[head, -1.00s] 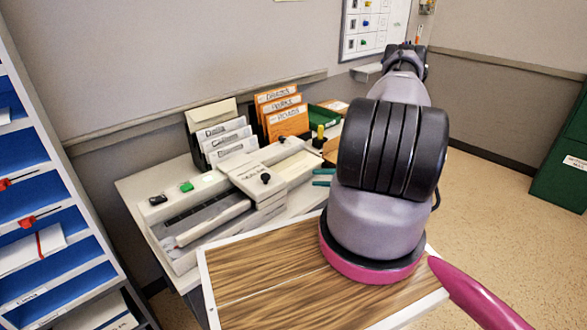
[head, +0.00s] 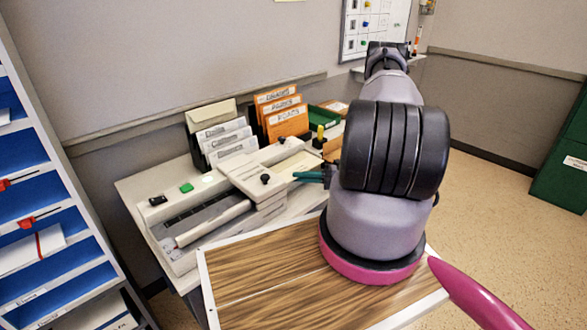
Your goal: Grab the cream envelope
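A cream, flat piece that looks like an envelope (head: 298,163) lies on the pale desk machine, just left of my arm. Another cream item (head: 212,113) stands at the back of the dark rack, behind white envelopes; I cannot tell for certain which one is the cream envelope. My gripper (head: 297,176) shows only as teal fingertips reaching left from behind my arm, beside the near right edge of the flat cream piece. The rest of the gripper is hidden by my arm. I cannot tell whether the fingers are apart or touch the piece.
Orange folders (head: 287,124) stand beside the white envelopes (head: 232,146). A pale machine with a roller (head: 212,222) fills the desk's left. A blue-shelved rack (head: 45,205) stands at the left. Open floor lies to the right.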

